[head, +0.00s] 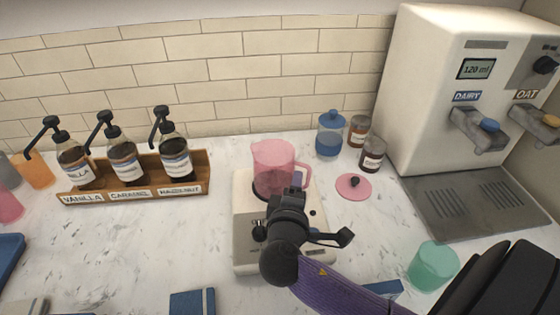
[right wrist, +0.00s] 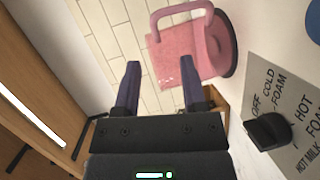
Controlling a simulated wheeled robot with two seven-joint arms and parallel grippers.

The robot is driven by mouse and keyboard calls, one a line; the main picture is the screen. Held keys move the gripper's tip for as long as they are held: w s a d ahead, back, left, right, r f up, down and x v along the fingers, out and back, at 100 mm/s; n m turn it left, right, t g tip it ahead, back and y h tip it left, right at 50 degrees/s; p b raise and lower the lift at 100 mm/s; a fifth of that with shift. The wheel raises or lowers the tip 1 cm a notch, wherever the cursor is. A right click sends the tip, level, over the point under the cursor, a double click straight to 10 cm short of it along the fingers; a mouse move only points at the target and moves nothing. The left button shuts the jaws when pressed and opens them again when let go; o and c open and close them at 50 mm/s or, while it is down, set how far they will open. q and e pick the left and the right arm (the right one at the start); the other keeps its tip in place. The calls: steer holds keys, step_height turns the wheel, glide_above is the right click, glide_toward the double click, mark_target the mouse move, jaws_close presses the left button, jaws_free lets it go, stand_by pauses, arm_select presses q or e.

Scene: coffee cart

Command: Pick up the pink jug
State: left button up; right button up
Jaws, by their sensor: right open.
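The pink jug (head: 272,160) is translucent and stands upright on a white frother base (head: 243,225), its handle on the right side. My right gripper (head: 293,190) is in front of the jug and hides its lower front and part of the base. In the right wrist view the two fingers of the right gripper (right wrist: 160,75) are apart with nothing held between them. The jug (right wrist: 195,50) appears tilted beyond them, with its handle at the top, and the right fingertip overlaps its edge. I cannot tell whether they touch. My left gripper is not in view.
A pink lid (head: 354,187) lies right of the jug. A wooden rack (head: 135,180) of syrup bottles is left, a milk dispenser (head: 430,90) right. A green cup (head: 433,266) is at front right. The frother's knob (right wrist: 267,130) shows.

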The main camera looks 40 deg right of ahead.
mark_target(302, 164)
steer(key=x, duration=0.3)
steer(key=b+x, duration=0.1)
steer(key=x, duration=0.3)
steer(key=shift+s+d+r, duration=0.1)
steer(key=shift+d, duration=0.25)
steer(key=shift+w+d, duration=0.2)
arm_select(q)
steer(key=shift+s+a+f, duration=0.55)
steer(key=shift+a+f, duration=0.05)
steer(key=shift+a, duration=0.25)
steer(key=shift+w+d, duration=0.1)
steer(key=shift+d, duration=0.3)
arm_select(e)
jaws_close()
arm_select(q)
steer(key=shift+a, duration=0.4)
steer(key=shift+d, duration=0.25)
